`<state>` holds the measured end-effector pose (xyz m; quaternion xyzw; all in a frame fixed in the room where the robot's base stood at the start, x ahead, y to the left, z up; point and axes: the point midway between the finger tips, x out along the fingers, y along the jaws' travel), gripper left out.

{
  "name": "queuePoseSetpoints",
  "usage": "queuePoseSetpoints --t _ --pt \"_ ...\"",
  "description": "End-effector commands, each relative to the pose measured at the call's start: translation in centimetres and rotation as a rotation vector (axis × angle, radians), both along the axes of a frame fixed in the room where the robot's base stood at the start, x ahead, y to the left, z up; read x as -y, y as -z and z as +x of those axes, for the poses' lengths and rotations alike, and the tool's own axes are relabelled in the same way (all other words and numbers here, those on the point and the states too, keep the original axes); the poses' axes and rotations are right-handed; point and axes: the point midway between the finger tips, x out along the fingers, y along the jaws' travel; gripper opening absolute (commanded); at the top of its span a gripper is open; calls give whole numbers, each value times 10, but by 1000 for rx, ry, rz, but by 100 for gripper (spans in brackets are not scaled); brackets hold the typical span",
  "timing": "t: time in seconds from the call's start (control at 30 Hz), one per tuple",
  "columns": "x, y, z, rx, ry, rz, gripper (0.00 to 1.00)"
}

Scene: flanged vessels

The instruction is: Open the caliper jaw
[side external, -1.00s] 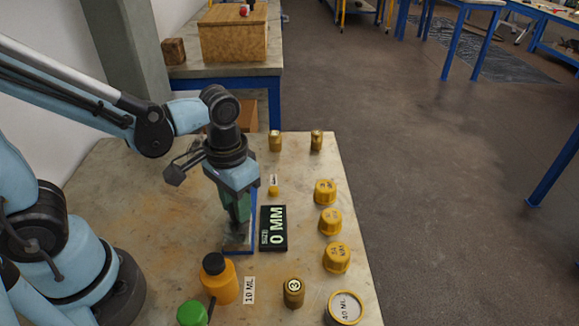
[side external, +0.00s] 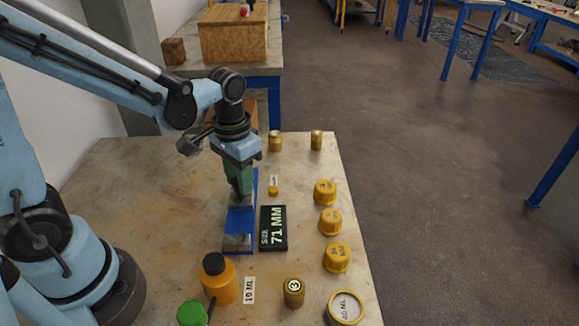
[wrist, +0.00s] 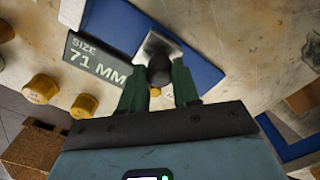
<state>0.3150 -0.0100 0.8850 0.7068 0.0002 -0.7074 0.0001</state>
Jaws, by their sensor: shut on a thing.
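The caliper is a long blue base (side external: 238,243) on the table; the same blue base (wrist: 110,22) shows in the wrist view. Its grey caliper jaw (wrist: 152,44) carries a dark knob (wrist: 159,68). My gripper (side external: 241,192) is shut on this knob, and in the wrist view its green fingers (wrist: 158,88) stand on both sides of it. The black size display (side external: 273,228) beside the base reads 71 MM, and it reads the same in the wrist view (wrist: 95,62). My fingers partly hide the jaw in the side view.
Several yellow caps (side external: 331,221) stand right of the display. An orange bottle (side external: 220,279), a 10 ML card (side external: 249,290), a green-capped item (side external: 192,313), a cylinder marked 3 (side external: 293,293) and a round 40 ML vessel (side external: 345,308) are at the front. The table's left part is clear.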

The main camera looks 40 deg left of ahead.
Motion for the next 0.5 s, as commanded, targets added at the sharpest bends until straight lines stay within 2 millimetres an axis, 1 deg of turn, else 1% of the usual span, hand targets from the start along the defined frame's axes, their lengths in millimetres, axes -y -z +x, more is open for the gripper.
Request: queuePoseSetpoints --t 0.03,0.07,0.2,0.5 --pt "0 0 0 2 2 -1 0" --pt "0 0 0 2 2 -1 35" --pt "1 0 0 2 1 -1 57" --pt "1 0 0 1 1 0 57"
